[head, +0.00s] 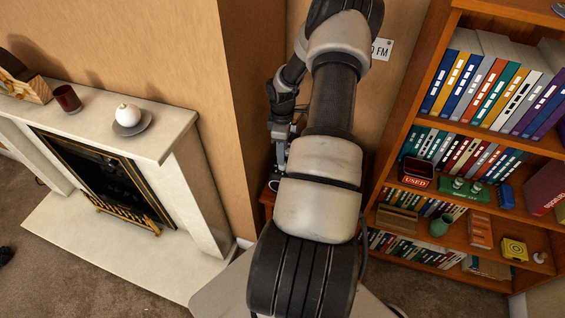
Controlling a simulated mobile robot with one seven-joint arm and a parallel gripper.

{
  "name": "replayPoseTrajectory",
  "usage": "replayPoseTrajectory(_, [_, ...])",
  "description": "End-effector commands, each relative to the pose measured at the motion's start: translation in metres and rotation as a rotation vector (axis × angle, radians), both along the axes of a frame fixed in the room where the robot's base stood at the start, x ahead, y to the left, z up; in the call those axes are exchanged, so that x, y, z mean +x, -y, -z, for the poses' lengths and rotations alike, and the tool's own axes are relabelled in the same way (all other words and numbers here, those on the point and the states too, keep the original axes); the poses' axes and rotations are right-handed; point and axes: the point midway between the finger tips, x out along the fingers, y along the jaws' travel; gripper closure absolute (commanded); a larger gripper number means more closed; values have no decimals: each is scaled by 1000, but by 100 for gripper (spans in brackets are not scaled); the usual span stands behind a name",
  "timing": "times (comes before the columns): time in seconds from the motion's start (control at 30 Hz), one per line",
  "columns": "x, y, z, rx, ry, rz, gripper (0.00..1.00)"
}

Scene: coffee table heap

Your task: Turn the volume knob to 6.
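The volume knob does not show; my arm covers the middle of the view. A white sign ending in "FM" (383,49) is on the wall behind my arm. My gripper (277,176) points down at the left of my arm, above or beside a small reddish-brown wooden piece (267,197). Its fingertips are small and partly hidden, so I cannot tell whether they are open, shut or touching anything.
A bookcase (403,120) with books and small items stands close on the right. On the left is a pale fireplace (180,133) with a dark red cup (67,98) and a white round object (128,114) on a dish (133,128). A wall corner is just left of my gripper.

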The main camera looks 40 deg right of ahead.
Motion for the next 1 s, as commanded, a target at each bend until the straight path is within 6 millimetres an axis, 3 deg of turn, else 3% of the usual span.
replayPoseTrajectory(0.1, [0, -1, 27, 2, -2, -1, 57])
replayPoseTrajectory(0.3, [0, -1, 53, 2, -1, -1, 57])
replayPoseTrajectory(0.73, [0, 0, 61, -1, -1, -1, 57])
replayPoseTrajectory(1.0, [0, 0, 61, -1, -1, -1, 98])
